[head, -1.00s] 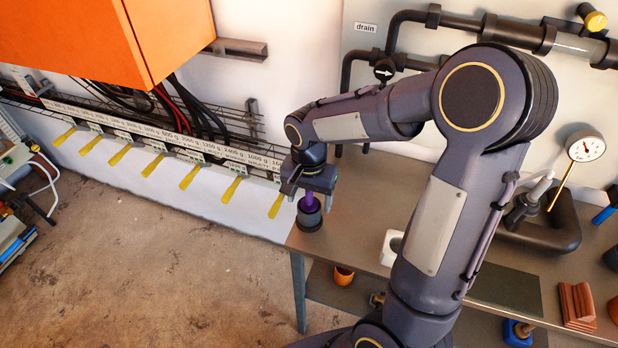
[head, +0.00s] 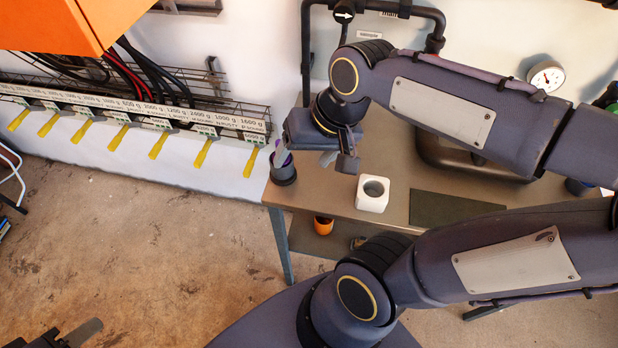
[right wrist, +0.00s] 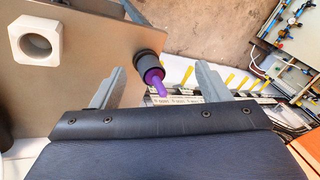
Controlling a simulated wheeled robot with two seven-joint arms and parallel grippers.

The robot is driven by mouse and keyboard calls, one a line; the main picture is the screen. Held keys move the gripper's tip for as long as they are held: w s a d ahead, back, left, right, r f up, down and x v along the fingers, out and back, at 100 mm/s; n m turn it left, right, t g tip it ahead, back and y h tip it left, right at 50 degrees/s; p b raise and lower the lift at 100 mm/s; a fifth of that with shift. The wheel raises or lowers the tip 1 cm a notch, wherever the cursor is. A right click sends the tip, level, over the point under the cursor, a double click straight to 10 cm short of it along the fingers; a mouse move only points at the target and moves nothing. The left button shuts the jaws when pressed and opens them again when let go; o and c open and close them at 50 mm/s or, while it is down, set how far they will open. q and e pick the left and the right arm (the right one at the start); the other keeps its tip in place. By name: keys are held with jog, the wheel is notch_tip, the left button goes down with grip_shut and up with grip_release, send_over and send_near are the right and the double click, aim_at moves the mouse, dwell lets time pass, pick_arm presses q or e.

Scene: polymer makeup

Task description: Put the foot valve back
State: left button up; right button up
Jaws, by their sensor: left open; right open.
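A purple piece, which I take to be the foot valve, stands in a dark round cup (head: 284,174) at the table's left corner. In the head view the purple is mostly hidden by a finger; it shows clearly in the right wrist view (right wrist: 154,78). My right gripper (head: 306,158) is open and empty beside the cup; in the right wrist view the purple piece appears between its spread fingers (right wrist: 158,82). My left gripper (head: 75,335) is open at the bottom left edge, only partly in view and far from the table.
A white block with a round hole (head: 371,205) stands on the table (head: 320,196) right of the cup. A dark mat (head: 450,209) lies further right. A wall rail with yellow tags (head: 117,137) is left. An orange cup (head: 323,226) sits below the tabletop.

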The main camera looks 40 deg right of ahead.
jog(key=s+a+f+n+t+y, duration=0.1)
jog(key=s+a+f+n+t, duration=0.1)
jog(key=s, duration=0.3)
jog(key=shift+a+n, duration=0.35)
jog(key=shift+n, duration=0.25)
jog(key=shift+s+f, duration=0.1)
dwell(0.5)
